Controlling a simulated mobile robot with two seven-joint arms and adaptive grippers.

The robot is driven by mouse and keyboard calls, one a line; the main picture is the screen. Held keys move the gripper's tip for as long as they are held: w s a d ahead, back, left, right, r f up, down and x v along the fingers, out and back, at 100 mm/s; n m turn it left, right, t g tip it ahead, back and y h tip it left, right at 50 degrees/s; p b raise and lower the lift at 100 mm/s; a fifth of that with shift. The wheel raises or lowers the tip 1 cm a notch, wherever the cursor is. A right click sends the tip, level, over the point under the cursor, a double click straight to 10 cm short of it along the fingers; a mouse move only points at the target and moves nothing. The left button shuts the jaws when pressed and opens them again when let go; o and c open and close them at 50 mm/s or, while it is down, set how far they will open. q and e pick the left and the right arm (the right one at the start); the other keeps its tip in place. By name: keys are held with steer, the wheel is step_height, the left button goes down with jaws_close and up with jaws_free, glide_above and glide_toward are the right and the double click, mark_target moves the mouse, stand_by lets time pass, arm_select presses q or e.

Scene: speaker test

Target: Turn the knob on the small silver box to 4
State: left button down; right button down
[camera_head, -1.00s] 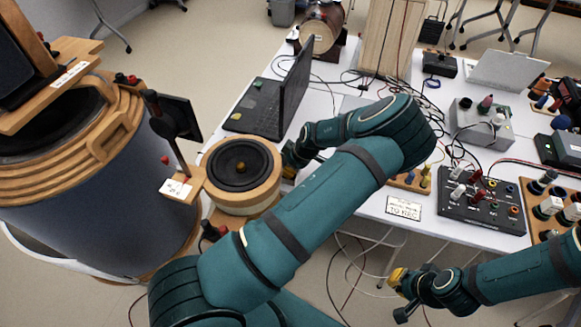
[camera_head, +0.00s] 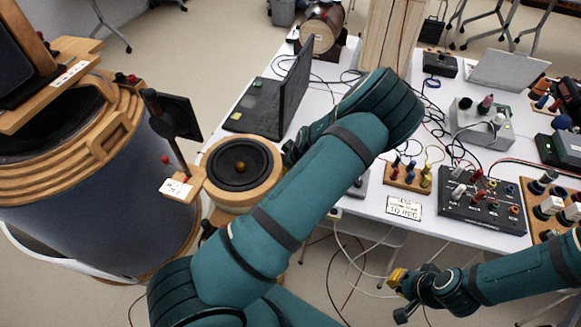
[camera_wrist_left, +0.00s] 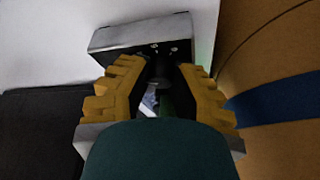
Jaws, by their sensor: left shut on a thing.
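In the left wrist view, the small silver box (camera_wrist_left: 140,34) has a bright metal top and a dark front panel with small pale marks. A dark knob (camera_wrist_left: 160,68) sticks out from that panel. My left gripper (camera_wrist_left: 160,80) is shut on the knob, one yellow ridged finger on each side. The knob's pointer and number cannot be read. In the head view my left arm hides this gripper and the box, near the round speaker. My right gripper (camera_head: 398,284) is low at the right, off the table's front edge and away from the box; its finger opening is unclear.
The wooden round speaker (camera_head: 240,172) stands left of my left arm, and a black laptop (camera_head: 280,100) is behind it. A black panel with plugs (camera_head: 482,204), a larger grey box (camera_head: 480,122) and cables crowd the white table (camera_head: 352,207).

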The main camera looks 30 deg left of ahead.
arm_select(q)
steer(key=c, duration=0.8)
jaws_free()
steer(key=shift+a, duration=0.2)
steer(key=shift+d, duration=0.1)
steer(key=shift+d+r, duration=0.2)
steer(key=shift+r, duration=0.25)
steer(key=v, duration=1.1)
